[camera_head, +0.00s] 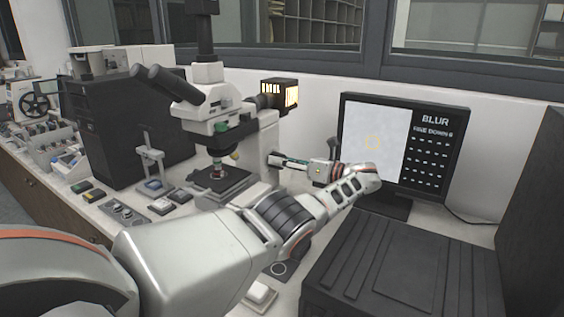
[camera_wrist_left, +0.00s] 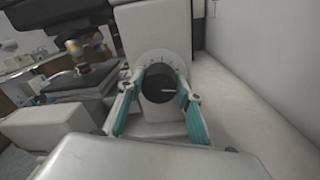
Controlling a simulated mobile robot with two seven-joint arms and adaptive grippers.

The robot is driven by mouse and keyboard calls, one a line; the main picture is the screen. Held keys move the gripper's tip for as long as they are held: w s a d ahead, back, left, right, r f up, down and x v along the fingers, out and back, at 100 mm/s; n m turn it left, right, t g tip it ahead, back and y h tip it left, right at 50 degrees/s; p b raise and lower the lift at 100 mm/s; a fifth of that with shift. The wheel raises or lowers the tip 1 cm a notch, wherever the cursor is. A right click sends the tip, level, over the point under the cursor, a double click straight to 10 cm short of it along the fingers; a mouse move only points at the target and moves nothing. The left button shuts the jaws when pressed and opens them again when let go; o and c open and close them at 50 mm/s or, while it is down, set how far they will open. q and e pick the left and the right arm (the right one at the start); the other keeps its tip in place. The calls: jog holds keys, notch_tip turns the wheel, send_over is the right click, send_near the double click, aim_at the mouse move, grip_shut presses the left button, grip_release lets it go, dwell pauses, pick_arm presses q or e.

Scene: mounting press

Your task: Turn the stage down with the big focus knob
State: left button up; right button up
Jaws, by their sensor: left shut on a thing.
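The white microscope (camera_head: 207,75) stands on the bench, its dark stage (camera_head: 222,186) below the objectives. The stage also shows at the left of the left wrist view (camera_wrist_left: 72,86). The big focus knob (camera_wrist_left: 159,86) is a dark disc with a pale mark, on a white round housing with tick marks. My left gripper (camera_head: 288,160) reaches the microscope's right side. In the left wrist view its teal fingers (camera_wrist_left: 158,100) lie on either side of the knob, shut on it. In the head view the knob is hard to make out. My right gripper is not in view.
A monitor (camera_head: 428,120) behind my left wrist reads "BLUR", with a smaller line that seems to end in "DOWN 6". A black ribbed case (camera_head: 400,265) fills the right front. A dark cabinet (camera_head: 125,125) and small boxes stand left of the microscope. A wall runs close behind.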

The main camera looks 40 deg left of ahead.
aim_at(270, 128)
pick_arm(q)
jog(key=o, duration=1.1)
jog(key=shift+r, duration=5.05)
